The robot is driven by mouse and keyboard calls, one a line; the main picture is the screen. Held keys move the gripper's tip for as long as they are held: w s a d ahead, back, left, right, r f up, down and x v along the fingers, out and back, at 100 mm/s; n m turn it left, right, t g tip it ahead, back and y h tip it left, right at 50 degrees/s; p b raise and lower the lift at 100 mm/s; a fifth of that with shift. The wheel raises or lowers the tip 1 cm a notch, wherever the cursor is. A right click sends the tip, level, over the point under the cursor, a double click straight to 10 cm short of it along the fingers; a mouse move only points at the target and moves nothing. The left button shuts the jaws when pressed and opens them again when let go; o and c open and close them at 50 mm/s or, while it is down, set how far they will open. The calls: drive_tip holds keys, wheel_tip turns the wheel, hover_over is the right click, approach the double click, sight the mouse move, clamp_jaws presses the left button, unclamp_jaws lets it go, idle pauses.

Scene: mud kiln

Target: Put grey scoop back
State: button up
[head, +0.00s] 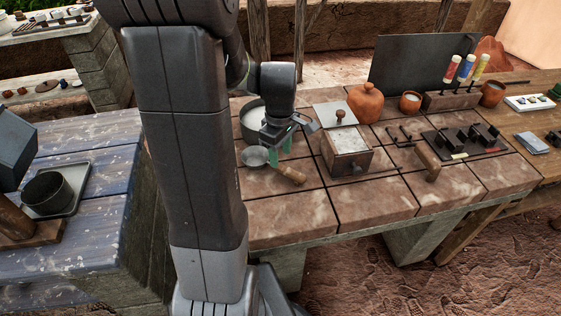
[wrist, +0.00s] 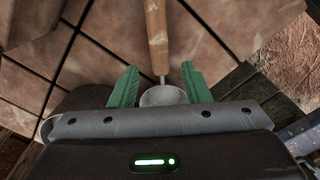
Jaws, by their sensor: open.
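The grey scoop lies on the brown tiled tabletop, its round grey bowl (head: 255,157) to the left and its wooden handle (head: 290,174) pointing right. My gripper (head: 277,146) is open above the scoop, green fingers pointing down. In the wrist view the scoop's bowl (wrist: 163,97) shows between the open fingers of my gripper (wrist: 160,73), partly hidden by the gripper body. Its handle (wrist: 157,40) runs up past the fingertips. I see no contact between fingers and scoop.
A grey pot (head: 251,125) stands just behind my gripper. An orange lidded jar (head: 366,104) and a dark tool tray (head: 464,146) are farther right. Front tiles are clear.

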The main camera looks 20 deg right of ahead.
sight(280, 165)
wheel_tip(280, 165, up, 7)
drive_tip(key=shift+f, duration=0.1)
idle(1.3)
